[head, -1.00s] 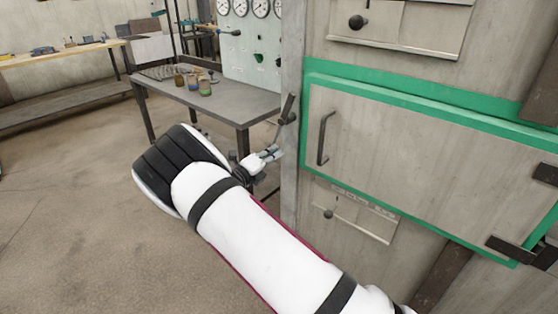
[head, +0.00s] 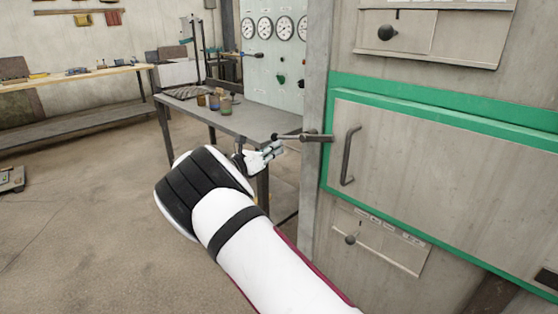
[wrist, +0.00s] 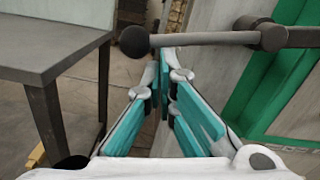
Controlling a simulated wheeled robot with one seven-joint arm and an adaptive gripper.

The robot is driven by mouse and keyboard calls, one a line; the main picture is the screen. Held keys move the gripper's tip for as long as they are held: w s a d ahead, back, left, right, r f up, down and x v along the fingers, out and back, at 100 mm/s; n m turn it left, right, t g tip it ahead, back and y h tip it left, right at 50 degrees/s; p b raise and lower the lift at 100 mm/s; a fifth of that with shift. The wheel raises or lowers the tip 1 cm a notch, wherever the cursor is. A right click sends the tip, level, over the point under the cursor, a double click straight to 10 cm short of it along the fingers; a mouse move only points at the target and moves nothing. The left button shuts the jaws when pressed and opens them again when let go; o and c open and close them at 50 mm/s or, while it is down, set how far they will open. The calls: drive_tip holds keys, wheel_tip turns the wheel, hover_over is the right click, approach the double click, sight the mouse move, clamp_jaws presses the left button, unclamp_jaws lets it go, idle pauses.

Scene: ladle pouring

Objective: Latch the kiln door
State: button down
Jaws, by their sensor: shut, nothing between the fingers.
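The kiln door (head: 450,185) is a pale panel with a green border and a dark vertical pull handle (head: 347,156). It looks closed in its frame, with no clear gap at its left edge. The latch lever (head: 303,136) on the post beside the door lies about level; its right end reaches over the green border. In the wrist view the lever (wrist: 205,39) has a dark ball knob (wrist: 135,42) at its left end. My gripper (head: 276,150) is shut and empty, just below the lever's knob end. In the wrist view its fingertips (wrist: 164,72) are close under the lever; contact is unclear.
A grey table (head: 230,118) with small jars (head: 213,102) stands behind and left of my gripper. A gauge panel (head: 270,50) rises behind it. A small hatch with a knob (head: 387,33) is above the door, another (head: 350,240) below. The floor at left is mostly clear.

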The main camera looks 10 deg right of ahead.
drive_tip(key=shift+w+a+r+m+b, duration=0.15)
drive_tip(key=shift+w+r+m+b, duration=0.1)
drive_tip(key=shift+r+m, duration=0.5)
drive_tip(key=shift+w+a+r+m+b, duration=0.1)
drive_tip(key=shift+w+a+r+m, duration=0.1)
drive_tip(key=shift+r+m, duration=0.5)
drive_tip(key=shift+f, duration=0.1)
drive_tip(key=shift+f, duration=0.15)
drive_tip(key=s+a+f, duration=0.4)
drive_tip(key=s+a, duration=0.2)
drive_tip(key=a, duration=0.2)
drive_tip(key=shift+s+a+p, duration=0.2)
drive_tip(key=shift+a+p, duration=0.15)
drive_tip(key=shift+f, duration=0.1)
